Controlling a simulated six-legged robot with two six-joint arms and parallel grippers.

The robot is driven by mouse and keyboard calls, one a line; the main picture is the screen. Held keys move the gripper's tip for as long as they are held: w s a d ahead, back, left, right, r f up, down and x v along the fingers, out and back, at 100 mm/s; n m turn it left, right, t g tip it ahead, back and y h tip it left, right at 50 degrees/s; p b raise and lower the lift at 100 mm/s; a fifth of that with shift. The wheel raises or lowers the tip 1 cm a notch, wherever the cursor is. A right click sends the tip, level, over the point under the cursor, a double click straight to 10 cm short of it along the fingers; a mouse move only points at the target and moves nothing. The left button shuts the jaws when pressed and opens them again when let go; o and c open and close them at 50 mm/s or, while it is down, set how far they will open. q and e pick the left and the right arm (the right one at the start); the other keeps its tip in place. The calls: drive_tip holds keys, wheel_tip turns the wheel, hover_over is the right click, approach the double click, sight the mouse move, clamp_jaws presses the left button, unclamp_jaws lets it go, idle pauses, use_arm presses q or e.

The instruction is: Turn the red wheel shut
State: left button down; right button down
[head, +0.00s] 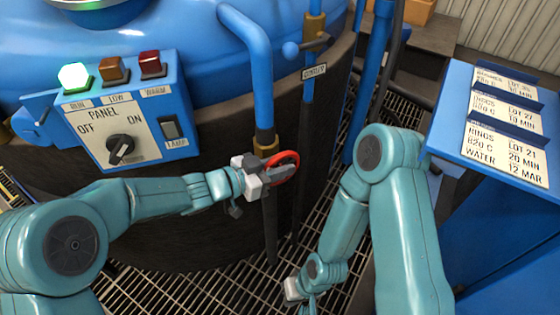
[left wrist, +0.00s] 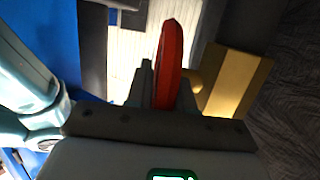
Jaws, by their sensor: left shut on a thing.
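The red wheel (head: 284,168) sits on a brass fitting (head: 266,143) at the lower end of a blue pipe in the head view. My left gripper (head: 274,177) is shut on the wheel's rim. In the left wrist view the red wheel (left wrist: 171,60) stands edge-on between the two dark fingers of my left gripper (left wrist: 167,85), with brass (left wrist: 238,85) to its right. My right arm hangs low at the bottom middle of the head view. The right gripper (head: 296,290) is small and partly cut off there, so its jaws do not show clearly.
A control panel (head: 120,120) with a lit green lamp (head: 75,77) and a black knob (head: 120,149) is on the left. A card rack (head: 500,125) stands on the right. A second blue pipe (head: 309,110) runs close to the wheel. The floor is metal grating (head: 215,265).

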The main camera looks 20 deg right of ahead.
use_arm(q)
drive_tip(key=c, duration=1.1)
unclamp_jaws()
drive_tip(key=shift+p+v, duration=1.55)
drive_tip(key=shift+v, duration=6.6)
